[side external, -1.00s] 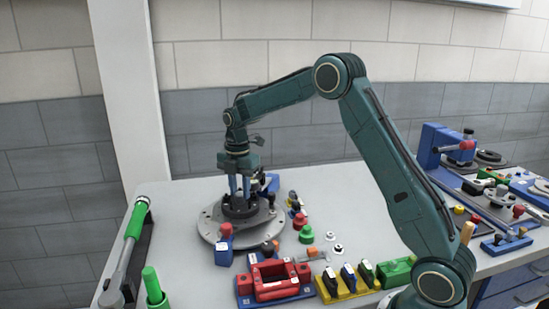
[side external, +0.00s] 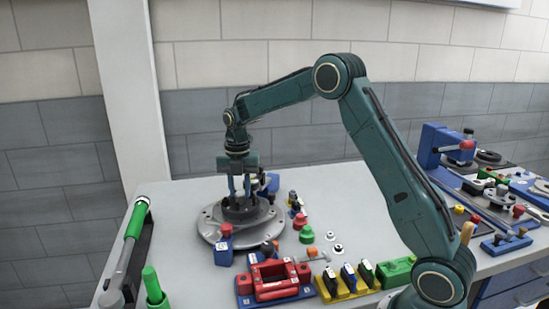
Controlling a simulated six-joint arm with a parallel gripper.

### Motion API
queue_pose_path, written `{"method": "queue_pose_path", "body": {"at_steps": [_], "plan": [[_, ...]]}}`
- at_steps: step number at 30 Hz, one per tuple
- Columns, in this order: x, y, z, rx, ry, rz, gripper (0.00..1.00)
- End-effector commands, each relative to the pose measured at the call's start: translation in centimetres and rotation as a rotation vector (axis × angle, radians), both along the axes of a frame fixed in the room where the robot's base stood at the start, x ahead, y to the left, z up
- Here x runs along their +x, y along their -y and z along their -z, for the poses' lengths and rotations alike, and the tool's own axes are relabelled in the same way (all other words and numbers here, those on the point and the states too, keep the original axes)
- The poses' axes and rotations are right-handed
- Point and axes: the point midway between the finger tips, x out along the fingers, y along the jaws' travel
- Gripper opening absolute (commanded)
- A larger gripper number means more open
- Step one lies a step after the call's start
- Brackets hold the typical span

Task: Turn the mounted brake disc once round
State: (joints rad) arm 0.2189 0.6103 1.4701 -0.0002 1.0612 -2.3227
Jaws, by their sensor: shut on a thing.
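A wide grey metal disc (side external: 212,231) lies flat on the bench at the left, with a raised dark hub (side external: 240,213) at its middle. I take this to be the mounted brake disc and its seat; which part turns is hard to tell at this size. My gripper (side external: 241,194) points straight down over the centre. Its two fingers are shut on the dark hub. The exact contact is too small to see, and the far side of the hub is hidden.
A blue block with a red knob (side external: 223,250) and blue-and-black clamps (side external: 268,184) stand at the disc's edge. A red fixture (side external: 275,281), yellow rack (side external: 346,287) and green block (side external: 396,272) stand in front.

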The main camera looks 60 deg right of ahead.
Motion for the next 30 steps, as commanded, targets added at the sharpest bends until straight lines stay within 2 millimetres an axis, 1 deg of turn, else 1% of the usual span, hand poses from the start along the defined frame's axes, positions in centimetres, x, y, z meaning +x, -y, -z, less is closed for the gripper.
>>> {"method": "queue_pose_path", "body": {"at_steps": [11,22,25,30], "plan": [[-0.03,0.07,0.01,-0.001,-0.001,-0.059,0.09],[-0.03,0.07,0.01,0.000,-0.001,-0.291,0.09],[-0.03,0.07,0.01,0.000,-0.001,-0.326,0.09],[-0.03,0.07,0.01,0.000,-0.001,-0.334,0.09]]}}
